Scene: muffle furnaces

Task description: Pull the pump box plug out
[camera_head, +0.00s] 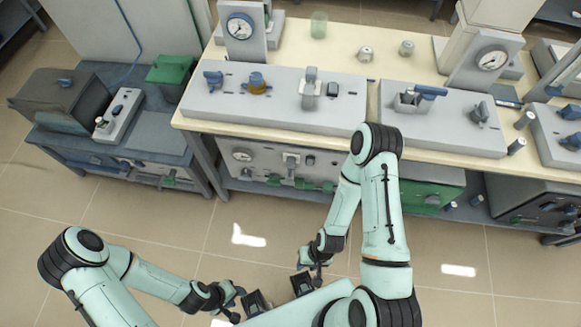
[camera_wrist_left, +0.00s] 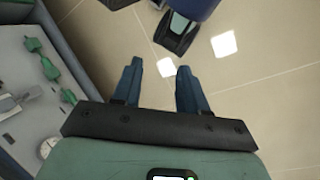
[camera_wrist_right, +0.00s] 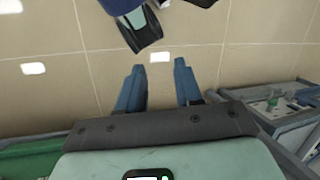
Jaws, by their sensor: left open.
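I cannot tell for sure which unit is the pump box or pick out its plug. A grey panel (camera_head: 270,160) with a gauge and green fittings is under the bench. A similar panel (camera_wrist_left: 25,75) with green fittings shows at the left edge of the left wrist view. My left gripper (camera_head: 236,296) is low over the floor, open and empty; its parted fingers also show in the left wrist view (camera_wrist_left: 159,88). My right gripper (camera_head: 314,268) is also low in front of the bench, open and empty, its fingers parted in the right wrist view (camera_wrist_right: 158,88).
The long bench (camera_head: 345,75) carries grey control boxes (camera_head: 272,97) and gauges. A low blue-grey table (camera_head: 75,145) at left holds a dark furnace (camera_head: 60,100) and a grey switch box (camera_head: 118,115). The tiled floor (camera_head: 185,225) before the bench is clear.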

